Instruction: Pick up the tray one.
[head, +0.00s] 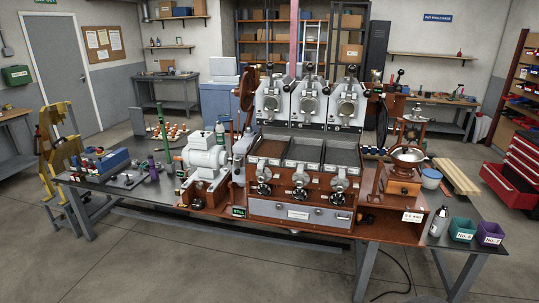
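Two small open trays stand at the right end of the workbench: a green one (462,236) and a purple one (490,240). Each has a white label starting "No."; the digits are too small to read surely, so I cannot tell which is tray one. Three dark rectangular trays are also set side by side in the top of the brown sample roaster: left (268,147), middle (304,150) and right (341,154). My gripper is not in view.
A grey bottle (438,221) stands just left of the green tray. A metal funnel (407,155) on a brown base and a blue tub (431,178) are nearby. A grey motor (204,155) stands left of the roaster. The floor in front is clear except for a black cable (402,272).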

